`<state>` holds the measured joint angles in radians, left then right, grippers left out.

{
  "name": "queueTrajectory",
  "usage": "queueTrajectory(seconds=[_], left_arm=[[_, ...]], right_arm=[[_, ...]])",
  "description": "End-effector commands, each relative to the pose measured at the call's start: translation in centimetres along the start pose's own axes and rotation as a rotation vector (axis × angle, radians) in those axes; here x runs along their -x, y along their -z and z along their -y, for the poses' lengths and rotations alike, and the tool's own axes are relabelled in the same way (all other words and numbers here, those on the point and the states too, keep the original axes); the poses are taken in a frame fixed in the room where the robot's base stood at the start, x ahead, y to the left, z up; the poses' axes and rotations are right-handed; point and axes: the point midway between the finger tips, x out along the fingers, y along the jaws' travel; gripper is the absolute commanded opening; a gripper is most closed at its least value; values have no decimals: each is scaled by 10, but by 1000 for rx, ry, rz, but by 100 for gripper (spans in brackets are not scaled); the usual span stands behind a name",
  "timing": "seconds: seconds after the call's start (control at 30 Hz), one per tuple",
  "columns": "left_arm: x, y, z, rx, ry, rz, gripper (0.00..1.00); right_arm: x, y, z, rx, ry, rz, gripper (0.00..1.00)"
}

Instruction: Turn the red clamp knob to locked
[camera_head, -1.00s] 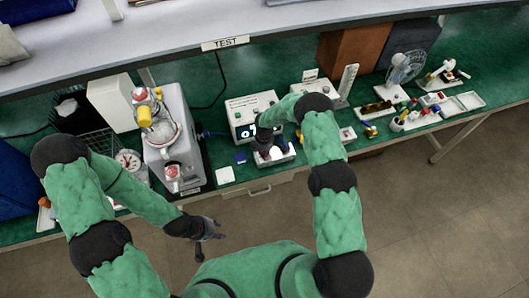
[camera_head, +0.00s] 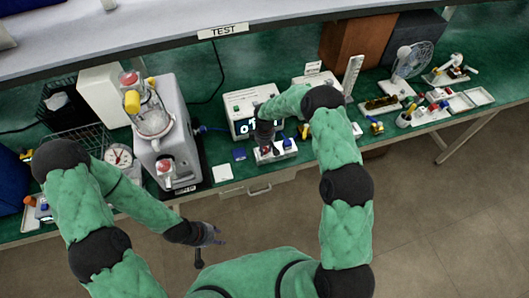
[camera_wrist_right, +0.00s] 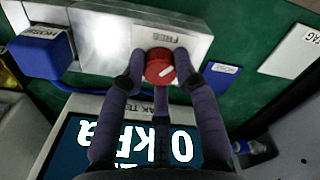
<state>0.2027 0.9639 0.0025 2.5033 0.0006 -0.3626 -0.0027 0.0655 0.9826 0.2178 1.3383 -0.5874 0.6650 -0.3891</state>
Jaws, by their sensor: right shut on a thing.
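The red clamp knob (camera_wrist_right: 160,67) stands on a pale metal block (camera_wrist_right: 98,42); its white line is slanted. A label reading FREE (camera_wrist_right: 165,39), upside down, is beside the knob. My right gripper (camera_wrist_right: 160,72) is shut on the knob, with dark fingers on both sides of it. In the head view my right gripper (camera_head: 265,138) is at the small clamp fixture (camera_head: 277,155) in front of the gauge box, covering part of it. My left gripper (camera_head: 207,245) is open and empty in front of the bench edge, away from the fixture.
A blue block marked HOSE (camera_wrist_right: 42,52) is beside the knob. The gauge box (camera_head: 240,102) has a lit display reading 0 kPa (camera_wrist_right: 130,140). A grey pump unit (camera_head: 188,120) stands left. A white card (camera_head: 222,172) and blue tag (camera_head: 239,154) lie on the green bench.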

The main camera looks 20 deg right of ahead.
Motion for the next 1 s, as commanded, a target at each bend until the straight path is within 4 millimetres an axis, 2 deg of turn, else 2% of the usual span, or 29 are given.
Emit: queueTrajectory(seconds=[0.03, 0.1, 0.5, 1.0], left_arm=[[-10, 0, 4, 0, 0, 0, 40], [-18, 1, 6, 0, 0, 0, 40], [-53, 2, 19, 0, 0, 0, 40], [-80, 3, 28, 0, 0, 0, 40]], right_arm=[[-5, -1, 0, -45, 0, 1, 0], [-5, 0, 0, -111, 0, 1, 0], [-4, -1, 1, -490, 0, 2, 0], [-2, -1, 1, -869, 0, 4, 0]])
